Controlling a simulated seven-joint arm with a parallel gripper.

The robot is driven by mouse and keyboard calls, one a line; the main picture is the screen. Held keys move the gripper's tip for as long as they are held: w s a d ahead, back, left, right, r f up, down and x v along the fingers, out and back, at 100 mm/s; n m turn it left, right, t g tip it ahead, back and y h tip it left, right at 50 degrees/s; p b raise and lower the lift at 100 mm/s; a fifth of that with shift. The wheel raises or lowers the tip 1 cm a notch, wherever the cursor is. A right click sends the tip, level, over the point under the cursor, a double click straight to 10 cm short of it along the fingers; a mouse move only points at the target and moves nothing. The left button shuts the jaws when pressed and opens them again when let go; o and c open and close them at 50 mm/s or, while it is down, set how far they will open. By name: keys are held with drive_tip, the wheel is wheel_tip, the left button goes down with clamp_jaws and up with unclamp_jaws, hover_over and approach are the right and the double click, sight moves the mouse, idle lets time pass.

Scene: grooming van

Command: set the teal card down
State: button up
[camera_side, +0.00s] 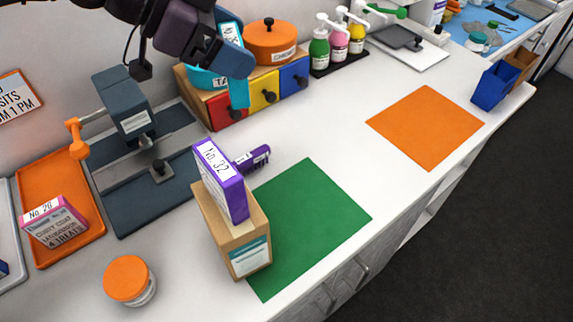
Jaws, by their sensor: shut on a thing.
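My gripper (236,62) is at the top of the view, shut on the teal card (239,94). The card is upright, a narrow strip with a white label near its top, and shows above and below the finger that covers its middle. It hangs in front of a teal round container (204,78) and a set of small drawers, apart from the counter as far as I can tell. The far finger is hidden.
A purple box (222,180) stands on a tan box (250,250). A purple object (253,158) lies behind them. Drawers (264,92) hold an orange pot (270,42).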

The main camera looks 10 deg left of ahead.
drive_tip(key=d+m+g, duration=0.4)
drive_tip(key=d, duration=0.4)
drive_tip(key=shift+h, duration=0.4)
drive_tip(key=f, duration=1.4)
drive_tip(key=s+f, duration=0.1)
drive_tip(key=f, duration=0.6)
drive_tip(key=shift+a+f, duration=0.1)
drive_tip(key=shift+f, duration=0.15)
drive_tip(key=shift+f, duration=0.6)
drive_tip(key=o, duration=0.6)
drive_tip(key=shift+o, duration=0.2)
